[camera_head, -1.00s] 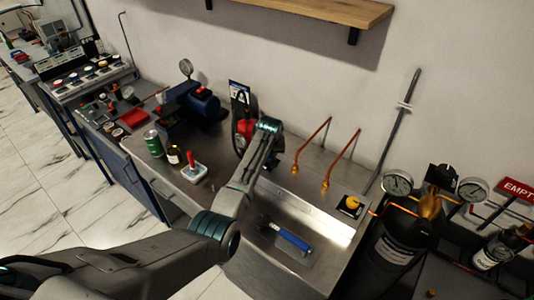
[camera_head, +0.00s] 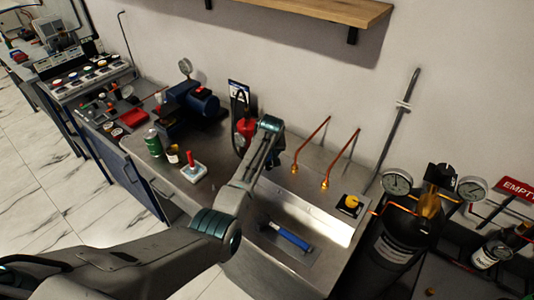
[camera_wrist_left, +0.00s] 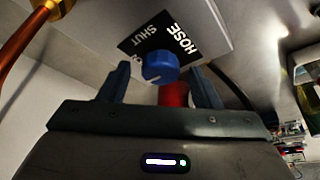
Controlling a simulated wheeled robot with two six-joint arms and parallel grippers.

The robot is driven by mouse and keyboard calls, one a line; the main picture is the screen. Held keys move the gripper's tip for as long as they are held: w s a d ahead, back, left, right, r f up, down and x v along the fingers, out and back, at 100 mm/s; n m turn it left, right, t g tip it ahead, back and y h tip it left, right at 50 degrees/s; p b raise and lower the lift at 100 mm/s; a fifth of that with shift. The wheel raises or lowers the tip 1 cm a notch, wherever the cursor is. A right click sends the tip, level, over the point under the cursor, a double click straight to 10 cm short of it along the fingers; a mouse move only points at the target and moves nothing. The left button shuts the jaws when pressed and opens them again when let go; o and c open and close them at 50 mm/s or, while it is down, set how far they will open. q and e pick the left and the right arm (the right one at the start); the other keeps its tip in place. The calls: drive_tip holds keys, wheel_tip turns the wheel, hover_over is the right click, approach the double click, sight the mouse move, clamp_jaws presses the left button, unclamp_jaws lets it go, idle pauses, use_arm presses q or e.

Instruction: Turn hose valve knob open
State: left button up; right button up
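The blue hose valve knob (camera_wrist_left: 160,67) shows in the left wrist view, on a black plate (camera_wrist_left: 165,38) lettered HOSE and SHUT. More lettering is partly hidden by the knob and my finger. A small pale mark shows on the knob's lower edge. My left gripper (camera_wrist_left: 160,84) is open, with one finger to each side of the knob and gaps visible on both sides. I cannot tell how deep the fingers reach. In the head view my left arm extends over the bench; its gripper and the knob do not show clearly there. My right gripper is not in view.
A red cylinder (camera_wrist_left: 173,95) shows beyond my fingers. A copper pipe (camera_wrist_left: 28,35) runs at upper left. A dark tank (camera_head: 392,245) with gauges stands at right.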

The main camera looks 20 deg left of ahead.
use_arm(q)
drive_tip(key=b+v, duration=0.3)
drive_tip(key=v, duration=0.7)
drive_tip(key=shift+r, duration=0.4)
drive_tip(key=shift+s, duration=0.1)
